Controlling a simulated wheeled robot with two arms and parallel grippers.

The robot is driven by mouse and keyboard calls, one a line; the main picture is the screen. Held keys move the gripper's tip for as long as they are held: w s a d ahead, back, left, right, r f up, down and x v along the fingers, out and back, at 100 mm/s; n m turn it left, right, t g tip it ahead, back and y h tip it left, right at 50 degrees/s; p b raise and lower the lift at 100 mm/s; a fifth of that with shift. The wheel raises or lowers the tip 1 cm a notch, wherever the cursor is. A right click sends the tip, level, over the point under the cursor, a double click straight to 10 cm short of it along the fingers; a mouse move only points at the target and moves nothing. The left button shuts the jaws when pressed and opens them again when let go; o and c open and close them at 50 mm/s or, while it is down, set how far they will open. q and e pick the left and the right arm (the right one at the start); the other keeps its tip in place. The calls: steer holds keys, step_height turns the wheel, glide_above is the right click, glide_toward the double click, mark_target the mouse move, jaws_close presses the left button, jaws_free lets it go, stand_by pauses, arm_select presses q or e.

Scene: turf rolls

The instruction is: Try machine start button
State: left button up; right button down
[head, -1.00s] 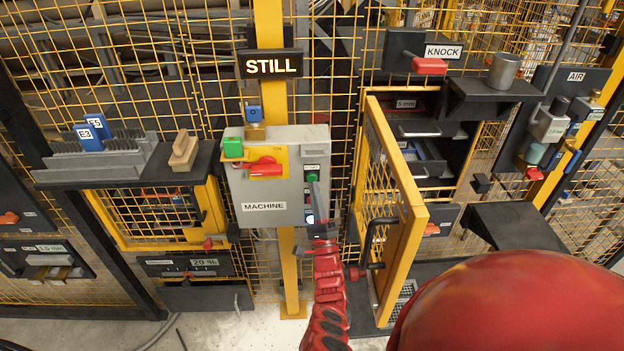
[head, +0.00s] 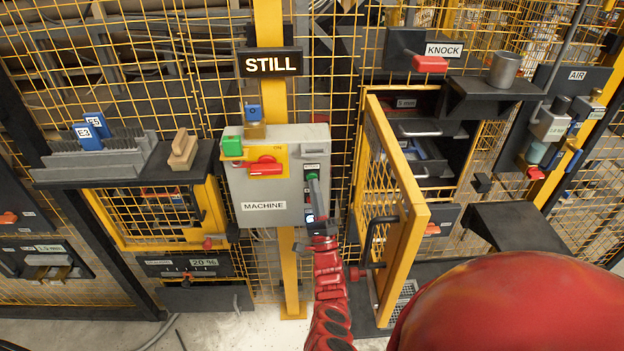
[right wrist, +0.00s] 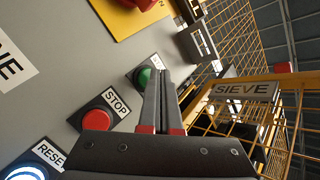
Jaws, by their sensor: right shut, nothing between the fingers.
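The grey machine box (head: 262,188), labelled MACHINE, is on the yellow post under a sign (head: 268,63) that reads STILL. Its green button (right wrist: 146,75) is at the top of a column of buttons, its label mostly hidden in the right wrist view. Below it are the red STOP button (right wrist: 97,119) and a lit white-blue button (right wrist: 25,173) with a cut-off RESE label. My right gripper (head: 313,178) is shut and empty, its tips at the green button. The wrist view shows the fingertips (right wrist: 162,76) beside the green button; I cannot tell whether they touch. My left gripper is out of view.
A red switch (head: 265,168) on a yellow plate and a green block (head: 232,147) are on the box. A yellow mesh door (head: 412,240) stands open just right of my right arm. A dark shelf (head: 150,170) juts out at the left.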

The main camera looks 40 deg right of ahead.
steer(key=shift+w+d+b, duration=0.25)
steer(key=shift+w+b, duration=0.05)
steer(key=shift+b, duration=0.2)
stand_by(0.5)
stand_by(0.3)
steer(key=shift+s+a+p, duration=0.5)
steer(key=shift+s+p, duration=0.2)
steer(key=shift+p, duration=0.45)
